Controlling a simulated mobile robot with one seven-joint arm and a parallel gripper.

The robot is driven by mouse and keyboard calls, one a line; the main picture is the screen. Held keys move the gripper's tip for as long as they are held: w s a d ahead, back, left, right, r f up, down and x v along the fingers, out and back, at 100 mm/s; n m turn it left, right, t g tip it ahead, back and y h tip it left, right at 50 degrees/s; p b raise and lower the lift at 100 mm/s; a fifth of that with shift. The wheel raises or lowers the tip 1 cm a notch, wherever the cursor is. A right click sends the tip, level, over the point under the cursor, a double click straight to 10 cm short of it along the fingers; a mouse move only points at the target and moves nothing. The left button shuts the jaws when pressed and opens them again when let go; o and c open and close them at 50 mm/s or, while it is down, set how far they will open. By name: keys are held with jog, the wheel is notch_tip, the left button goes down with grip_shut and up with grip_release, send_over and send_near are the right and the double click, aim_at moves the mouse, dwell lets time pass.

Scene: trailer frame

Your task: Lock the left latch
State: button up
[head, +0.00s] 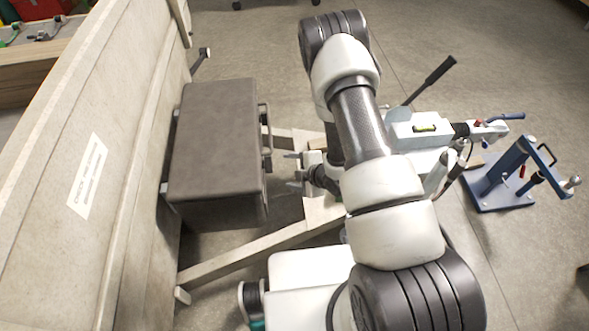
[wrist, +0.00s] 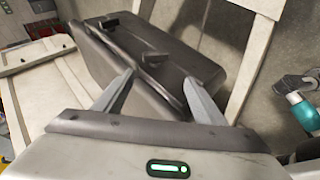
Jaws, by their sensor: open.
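A dark grey box (head: 215,140) sits on the trailer frame, and its lid looks closed. Two dark latch-like fittings stand out from its right side in the head view, an upper one (head: 265,113) and a lower one (head: 267,160). In the wrist view two dark fittings show on the box (wrist: 200,68), one farther off (wrist: 122,20) and one nearer (wrist: 154,58). I cannot tell whether either is locked. My gripper (head: 293,168) is open and empty, to the right of the box and apart from it. In the wrist view its fingertips (wrist: 158,82) point toward the nearer fitting.
A pale trailer side panel (head: 85,170) with a white label rises left of the box. Pale frame beams (head: 250,252) run below and right of the box. A blue stand (head: 505,180) is on the floor at right. Open floor lies above the box in the picture.

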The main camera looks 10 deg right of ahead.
jog(key=shift+p+v, duration=0.3)
jog(key=shift+v, duration=0.65)
jog(key=p+v, duration=0.1)
jog(key=v, duration=1.6)
jog(key=shift+s, duration=0.2)
jog(key=shift+d+r, duration=0.1)
